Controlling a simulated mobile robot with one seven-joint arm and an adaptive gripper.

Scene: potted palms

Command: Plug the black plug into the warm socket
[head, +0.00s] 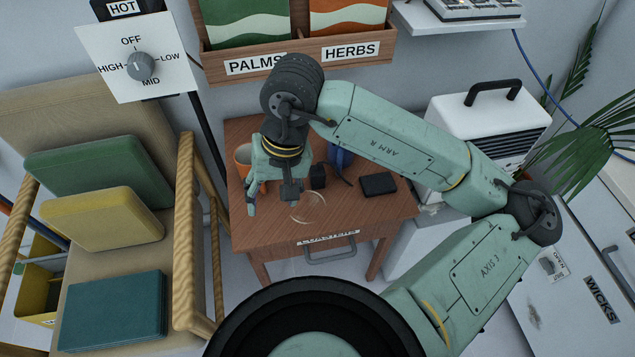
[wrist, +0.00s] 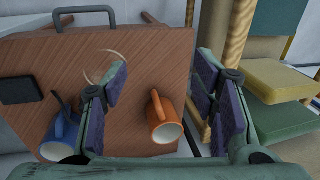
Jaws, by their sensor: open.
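A small dark block, which looks like the black plug (head: 318,177), is on the wooden table beside the blue mug, with a thin dark cord curving right from it. My gripper (head: 270,203) is over the table's left part, open and empty, just left of this block. In the wrist view my gripper (wrist: 160,88) has its fingers spread, with tabletop and an orange mug below the gap. A short dark cord (wrist: 58,98) shows left of the left finger there; the plug itself seems hidden behind that finger. I cannot identify a warm socket in either view.
The table (head: 400,210) holds an orange mug (wrist: 164,120), a blue mug (wrist: 58,140) and a flat black box (head: 378,185). A chair (head: 185,240) with cushions stands left. A white appliance (head: 480,115) stands right. A shelf (head: 455,20) at top holds a panel.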

